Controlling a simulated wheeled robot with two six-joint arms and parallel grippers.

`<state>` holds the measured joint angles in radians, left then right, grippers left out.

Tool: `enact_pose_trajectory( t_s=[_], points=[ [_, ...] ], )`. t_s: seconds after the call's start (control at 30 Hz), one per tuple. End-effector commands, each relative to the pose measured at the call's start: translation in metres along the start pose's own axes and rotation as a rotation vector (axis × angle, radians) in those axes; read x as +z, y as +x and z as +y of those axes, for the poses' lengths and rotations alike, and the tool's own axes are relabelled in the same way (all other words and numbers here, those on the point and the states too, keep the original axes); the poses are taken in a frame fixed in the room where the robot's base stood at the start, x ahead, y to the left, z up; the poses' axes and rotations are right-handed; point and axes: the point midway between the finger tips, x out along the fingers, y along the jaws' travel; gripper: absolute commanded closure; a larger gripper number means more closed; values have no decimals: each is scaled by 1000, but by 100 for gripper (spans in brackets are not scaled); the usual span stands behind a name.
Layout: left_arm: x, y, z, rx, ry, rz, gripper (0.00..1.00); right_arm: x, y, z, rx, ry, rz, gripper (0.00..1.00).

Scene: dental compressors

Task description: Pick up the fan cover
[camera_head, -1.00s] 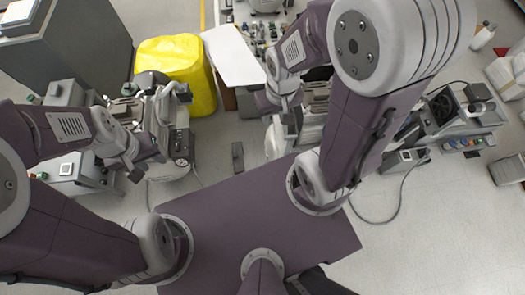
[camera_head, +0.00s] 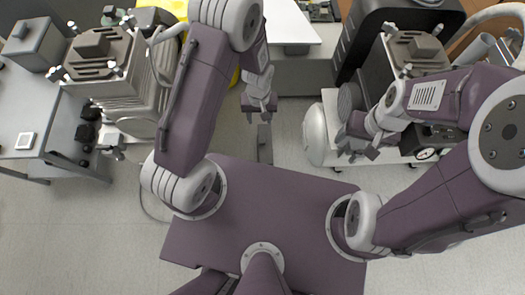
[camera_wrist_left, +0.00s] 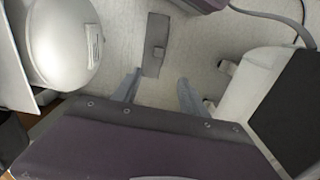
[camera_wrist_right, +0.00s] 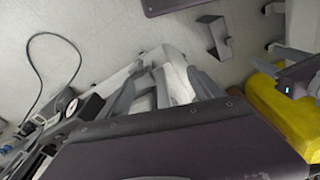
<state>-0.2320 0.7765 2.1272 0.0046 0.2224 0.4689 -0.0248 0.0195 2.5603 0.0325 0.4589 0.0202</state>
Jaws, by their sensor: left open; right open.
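I cannot tell for sure which thing is the fan cover. A round grey ribbed part (camera_head: 349,98) on the side of the right-hand compressor could be it. A small grey block-like piece (camera_head: 265,144) lies on the floor ahead of my base, and also shows in the left wrist view (camera_wrist_left: 155,45) and the right wrist view (camera_wrist_right: 215,38). My left gripper (camera_head: 259,112) is open and empty above the floor, just beyond that piece. My right gripper (camera_head: 357,153) is open beside the right-hand compressor, close to its gauge and white tank. No grip on anything shows.
A white tank (camera_head: 315,135) stands between my grippers. The right-hand compressor (camera_head: 412,55) and left-hand compressor (camera_head: 105,65) flank me. A grey table (camera_head: 45,120) is at left, a white-topped table (camera_head: 285,25) ahead. Floor between the compressors is mostly clear.

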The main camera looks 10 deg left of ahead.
Motion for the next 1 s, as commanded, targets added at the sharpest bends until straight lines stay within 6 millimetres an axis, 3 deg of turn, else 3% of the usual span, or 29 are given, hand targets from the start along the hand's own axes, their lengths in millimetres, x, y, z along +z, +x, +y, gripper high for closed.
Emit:
enact_pose_trajectory(
  t_s=[0.03, 0.1, 0.17, 0.43, 0.63, 0.8, 1.0],
  points=[
    [1, 51, 4, -3, -9, -6, 49, 4, 39, 1, 0, 0, 1, 25],
    [2, 78, 8, -6, -23, -10, 49, 5, 54, 1, 0, 0, 1, 25],
    [2, 91, 10, -7, -30, -12, 49, 6, 61, 1, 0, 0, 1, 25],
    [3, 103, 12, -8, -40, -13, 49, 6, 65, 1, 0, 0, 2, 25],
    [3, 137, 11, -8, -39, -13, 49, 9, 93, 2, 0, 0, 1, 25],
    [3, 139, 10, -8, -39, -13, 49, 9, 93, 2, 0, 0, 1, 25],
    [5, 172, 5, -8, -39, -13, 49, 13, 126, 2, 0, 0, 1, 25]
  ],
)
